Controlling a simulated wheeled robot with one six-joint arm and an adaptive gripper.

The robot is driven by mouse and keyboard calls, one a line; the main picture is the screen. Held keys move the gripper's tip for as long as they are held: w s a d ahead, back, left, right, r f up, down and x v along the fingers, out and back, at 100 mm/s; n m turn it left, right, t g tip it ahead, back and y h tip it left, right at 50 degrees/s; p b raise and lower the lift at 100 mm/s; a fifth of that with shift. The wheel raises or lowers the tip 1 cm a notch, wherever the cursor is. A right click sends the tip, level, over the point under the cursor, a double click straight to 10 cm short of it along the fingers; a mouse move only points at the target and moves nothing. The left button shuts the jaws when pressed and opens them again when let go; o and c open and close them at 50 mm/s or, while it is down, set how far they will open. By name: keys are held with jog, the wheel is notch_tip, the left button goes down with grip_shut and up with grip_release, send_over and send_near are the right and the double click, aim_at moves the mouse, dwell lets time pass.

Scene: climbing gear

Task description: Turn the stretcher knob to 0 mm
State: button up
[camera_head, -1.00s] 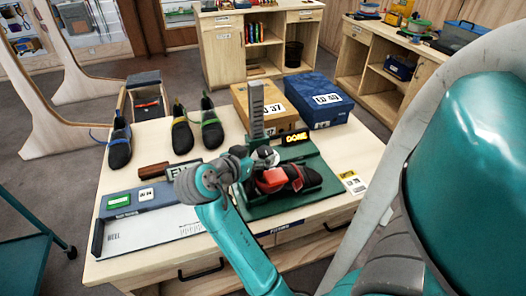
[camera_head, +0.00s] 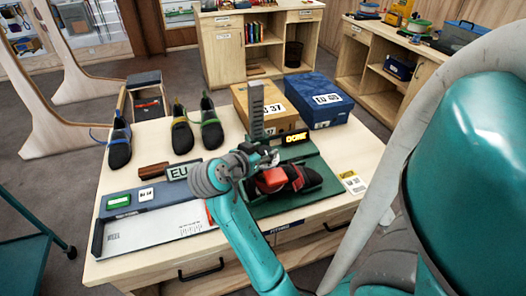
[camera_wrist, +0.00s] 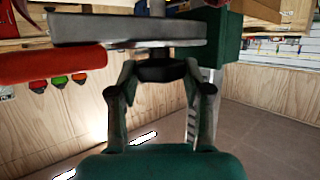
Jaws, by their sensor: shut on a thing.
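The stretcher is a dark green stand (camera_head: 318,168) on the workbench, with an upright grey scale post (camera_head: 257,105) and a small lit yellow display (camera_head: 295,139) that seems to read DONE. A black shoe with a red part (camera_head: 275,180) lies on it. My gripper (camera_head: 262,160) is at the post side of the stretcher, its fingertips partly hidden. In the wrist view my gripper (camera_wrist: 160,78) is shut on a dark round piece, apparently the knob (camera_wrist: 160,68), below a grey plate (camera_wrist: 130,29). The knob's setting cannot be read.
Several dark shoes (camera_head: 182,135) stand at the bench's back left. An orange box (camera_head: 270,108) and a blue box (camera_head: 320,100) stand behind the stretcher. A foot-measuring tray (camera_head: 150,228) lies front left. In the wrist view a red bar (camera_wrist: 50,65) is close at left.

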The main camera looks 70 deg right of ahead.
jog(key=shift+n+t, duration=0.8)
jog(key=shift+t, duration=0.1)
jog(key=o, duration=1.2)
jog(key=shift+c, duration=0.2)
jog(key=v, duration=1.2)
jog(key=shift+f, duration=0.1)
